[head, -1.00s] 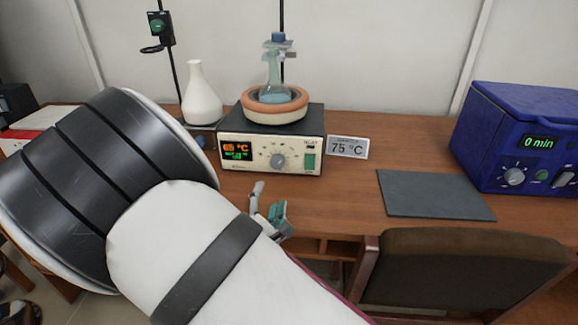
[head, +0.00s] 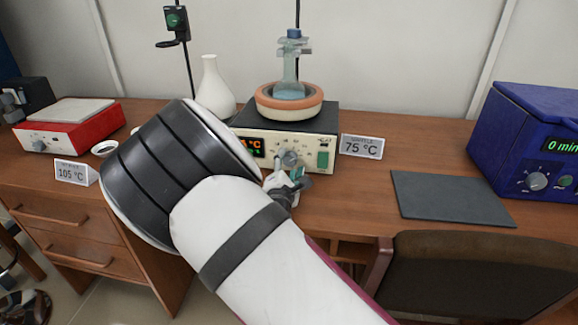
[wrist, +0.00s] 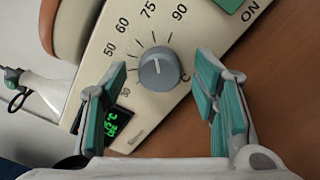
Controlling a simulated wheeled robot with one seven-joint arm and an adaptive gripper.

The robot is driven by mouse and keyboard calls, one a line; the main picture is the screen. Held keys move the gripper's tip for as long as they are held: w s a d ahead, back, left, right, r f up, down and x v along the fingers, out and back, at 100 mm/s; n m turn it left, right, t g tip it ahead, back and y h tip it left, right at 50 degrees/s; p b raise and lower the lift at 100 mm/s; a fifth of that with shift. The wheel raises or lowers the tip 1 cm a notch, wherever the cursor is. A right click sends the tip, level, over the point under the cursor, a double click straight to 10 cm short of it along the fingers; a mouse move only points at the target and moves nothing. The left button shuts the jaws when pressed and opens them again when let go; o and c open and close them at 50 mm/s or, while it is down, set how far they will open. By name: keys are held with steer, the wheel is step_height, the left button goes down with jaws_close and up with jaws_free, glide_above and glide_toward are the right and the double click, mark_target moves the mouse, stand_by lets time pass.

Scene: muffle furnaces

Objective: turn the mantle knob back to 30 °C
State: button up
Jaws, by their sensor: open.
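The heating mantle (head: 328,150) is a cream box with a black top, an orange-rimmed bowl and a flask in it. Its grey knob (head: 289,158) is on the front panel. In the wrist view the knob (wrist: 159,69) shows a white pointer line aimed up the dial, roughly toward the 60–75 marks; the 30 mark is at its lower left. My gripper (wrist: 161,64) is open, its two teal-padded fingers apart on either side of the knob, with gaps to it. In the head view my gripper (head: 284,180) is just in front of the panel. My arm hides part of the display.
A sign reading 75 °C (head: 362,147) stands right of the mantle. A grey mat (head: 450,198) and a blue device (head: 530,140) are farther right. A white flask (head: 214,85) stands behind my arm. A red hotplate (head: 65,130) and a 105 °C sign (head: 76,172) are left.

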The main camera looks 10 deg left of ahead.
steer(key=shift+c, duration=0.5)
steer(key=c, duration=1.1)
steer(key=shift+o, duration=0.2)
